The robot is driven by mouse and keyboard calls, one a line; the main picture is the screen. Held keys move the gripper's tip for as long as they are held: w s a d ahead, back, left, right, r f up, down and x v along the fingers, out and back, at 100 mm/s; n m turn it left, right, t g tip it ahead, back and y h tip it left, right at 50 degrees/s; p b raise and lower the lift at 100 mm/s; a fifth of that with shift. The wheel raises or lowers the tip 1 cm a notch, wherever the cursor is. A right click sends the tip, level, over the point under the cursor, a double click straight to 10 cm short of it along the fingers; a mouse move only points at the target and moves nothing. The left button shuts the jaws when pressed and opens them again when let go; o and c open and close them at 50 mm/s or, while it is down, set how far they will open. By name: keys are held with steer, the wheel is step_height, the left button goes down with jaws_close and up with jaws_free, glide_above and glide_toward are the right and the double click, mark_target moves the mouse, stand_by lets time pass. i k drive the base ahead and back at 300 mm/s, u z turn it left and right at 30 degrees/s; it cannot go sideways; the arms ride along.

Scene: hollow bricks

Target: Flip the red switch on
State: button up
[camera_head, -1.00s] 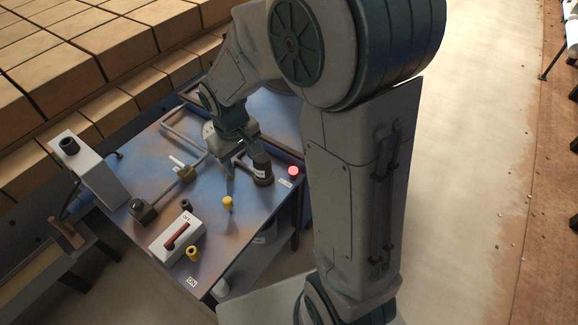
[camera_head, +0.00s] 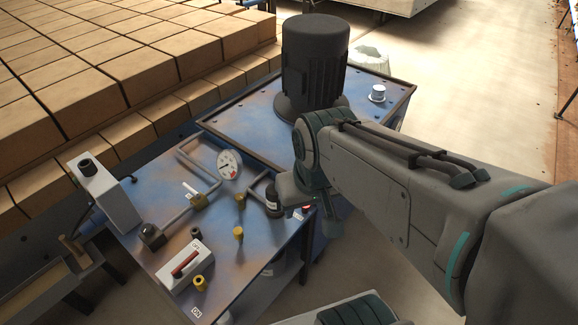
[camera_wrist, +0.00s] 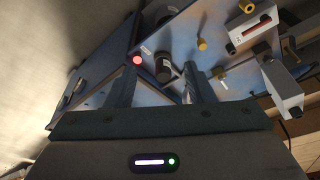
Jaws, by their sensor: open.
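The red switch (camera_head: 184,263) is a red lever lying along a white box (camera_head: 170,275) near the front of the blue table. An OFF label is at the box's far end and an ON label sits on the table's front corner. In the wrist view the red switch (camera_wrist: 257,28) shows at upper right on its white box. My gripper (camera_wrist: 159,76) is open and empty, its two fingers apart, with the switch well off to their right. In the head view my arm's end is at the table's right edge, clear of the switch, and the fingers are hard to make out.
Yellow knobs (camera_head: 238,232), a black cylinder (camera_head: 272,202) and pipes with a gauge (camera_head: 229,164) stand on the table (camera_head: 150,205). A red lit button (camera_wrist: 137,60) is near my fingers. A large dark motor (camera_head: 314,65) stands behind. Stacked bricks (camera_head: 90,80) line the left.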

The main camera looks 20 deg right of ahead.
mark_target(177, 273)
steer(key=u, duration=0.95)
steer(key=k, duration=0.5)
steer(key=u, duration=0.2)
steer(key=i, duration=0.55)
steer(key=k, duration=0.5)
steer(key=u, duration=0.65)
steer(key=i, duration=0.75)
steer(key=z, duration=0.35)
